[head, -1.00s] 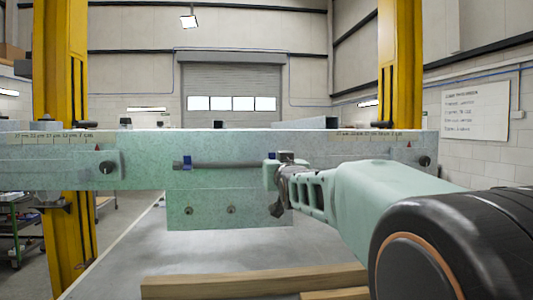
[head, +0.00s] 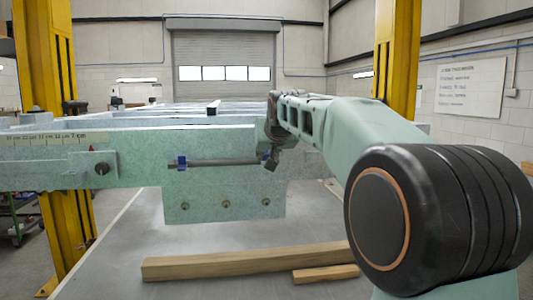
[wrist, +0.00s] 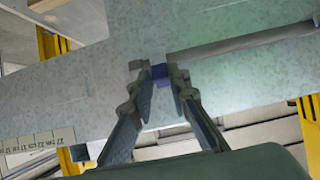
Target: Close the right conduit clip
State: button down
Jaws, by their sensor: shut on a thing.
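The right conduit clip, a small blue piece, shows in the wrist view (wrist: 160,72) between the fingertips of my gripper (wrist: 162,84). In the head view my gripper (head: 270,153) reaches it from the right and above and mostly covers it. The fingers are shut on the clip; whether its latch is closed I cannot tell. The grey conduit (head: 220,163) runs level along the pale green plate from this clip to the blue left clip (head: 182,162). In the wrist view the conduit (wrist: 240,42) runs off to the right.
The pale green trailer beam (head: 130,145) crosses the view, with a plate (head: 225,205) hanging below the conduit. Yellow posts (head: 47,60) stand at both sides. Wooden beams (head: 240,263) lie on the grey surface below. Free room lies in front of the plate.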

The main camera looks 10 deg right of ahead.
jog(key=shift+w+r+g, duration=0.25)
jog(key=shift+w+g, duration=0.05)
jog(key=shift+g, duration=0.5)
jog(key=shift+w+r+g, duration=0.2)
jog(key=shift+g, duration=0.6)
jog(key=c, duration=1.8)
grip_release()
jog(key=shift+r, duration=0.1)
jog(key=v, duration=1.2)
